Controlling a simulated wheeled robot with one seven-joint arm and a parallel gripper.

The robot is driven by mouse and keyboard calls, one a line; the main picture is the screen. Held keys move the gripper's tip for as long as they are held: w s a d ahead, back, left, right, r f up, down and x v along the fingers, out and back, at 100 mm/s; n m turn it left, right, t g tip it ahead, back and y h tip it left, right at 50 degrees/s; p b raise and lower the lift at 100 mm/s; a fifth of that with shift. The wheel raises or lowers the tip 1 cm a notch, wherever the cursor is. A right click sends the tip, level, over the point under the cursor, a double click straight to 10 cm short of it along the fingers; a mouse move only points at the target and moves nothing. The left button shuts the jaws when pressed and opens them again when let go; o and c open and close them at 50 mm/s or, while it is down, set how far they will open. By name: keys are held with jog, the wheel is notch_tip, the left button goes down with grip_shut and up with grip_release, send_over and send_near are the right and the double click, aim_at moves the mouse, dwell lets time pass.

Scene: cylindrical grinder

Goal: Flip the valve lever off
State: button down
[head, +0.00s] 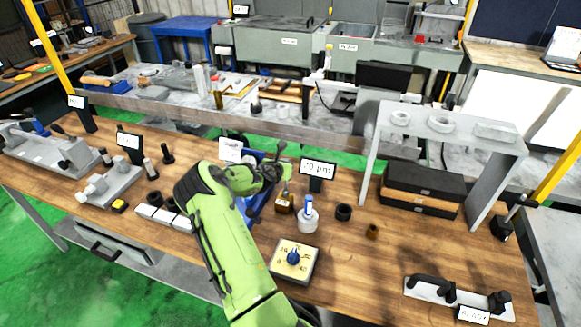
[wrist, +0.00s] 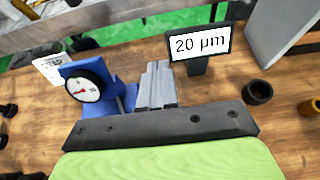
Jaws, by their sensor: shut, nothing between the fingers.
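My gripper (head: 280,165) is over the middle of the wooden bench, in front of a blue dial-gauge stand. In the wrist view its grey fingers (wrist: 155,84) are together, with nothing between them. I cannot make out a valve lever for certain in either view. A small box with a blue knob and numbers around it (head: 293,257) sits on the bench in front of my gripper, apart from it. A white plate with a black handle-like part (head: 432,288) lies at the front right, far from my gripper.
The blue stand with a round dial (wrist: 88,84) is close to my fingers. A "20 µm" sign (wrist: 200,43) stands just behind. A white bottle with a blue top (head: 308,215) and a black ring (head: 343,212) are nearby. A grey riser (head: 450,130) stands right.

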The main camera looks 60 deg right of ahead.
notch_tip(320, 180, up, 7)
jog(key=a, duration=0.2)
jog(key=shift+w+f, duration=0.2)
jog(key=shift+w, duration=0.15)
jog(key=shift+a, duration=0.15)
